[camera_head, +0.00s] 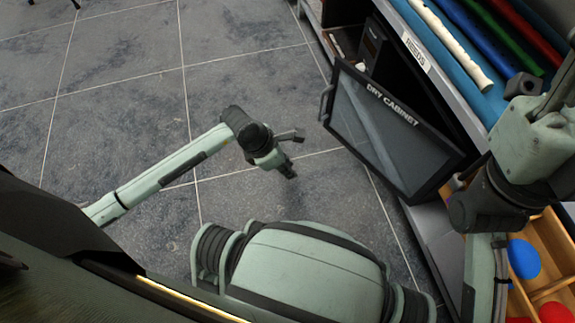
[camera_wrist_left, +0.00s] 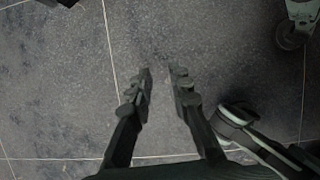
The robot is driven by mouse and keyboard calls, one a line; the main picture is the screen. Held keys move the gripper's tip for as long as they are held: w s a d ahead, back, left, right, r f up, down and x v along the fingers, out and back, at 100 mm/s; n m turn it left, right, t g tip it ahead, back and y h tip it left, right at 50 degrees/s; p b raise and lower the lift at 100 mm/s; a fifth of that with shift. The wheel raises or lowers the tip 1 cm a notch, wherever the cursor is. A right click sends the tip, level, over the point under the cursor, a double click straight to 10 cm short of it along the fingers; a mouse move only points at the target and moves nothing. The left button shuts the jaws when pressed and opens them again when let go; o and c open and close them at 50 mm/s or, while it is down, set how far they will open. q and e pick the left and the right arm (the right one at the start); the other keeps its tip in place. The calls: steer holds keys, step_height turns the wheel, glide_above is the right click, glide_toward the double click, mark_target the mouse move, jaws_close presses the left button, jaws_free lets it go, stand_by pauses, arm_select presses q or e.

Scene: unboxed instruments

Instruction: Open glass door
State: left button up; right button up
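The glass door (camera_head: 385,140) is a dark framed pane lettered DRY CABINET in the head view. It stands swung out at an angle from the dark cabinet (camera_head: 432,85), with a gap behind it. Its handle (camera_head: 325,103) is on the left edge. My left gripper (camera_head: 295,154) is open and empty over the floor, left of and below the handle, apart from the door. Its two separated fingers also show in the left wrist view (camera_wrist_left: 162,80), over bare floor. My right arm is at the right edge; its gripper cannot be made out clearly.
A wooden tray (camera_head: 548,285) with blue and red round items is at lower right. Tiled floor (camera_head: 110,90) left of the door is clear.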

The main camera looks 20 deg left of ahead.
arm_select(q)
jaws_close()
jaws_free()
steer(key=shift+r, duration=0.1)
steer(key=v, duration=1.2)
steer(key=shift+c, duration=0.3)
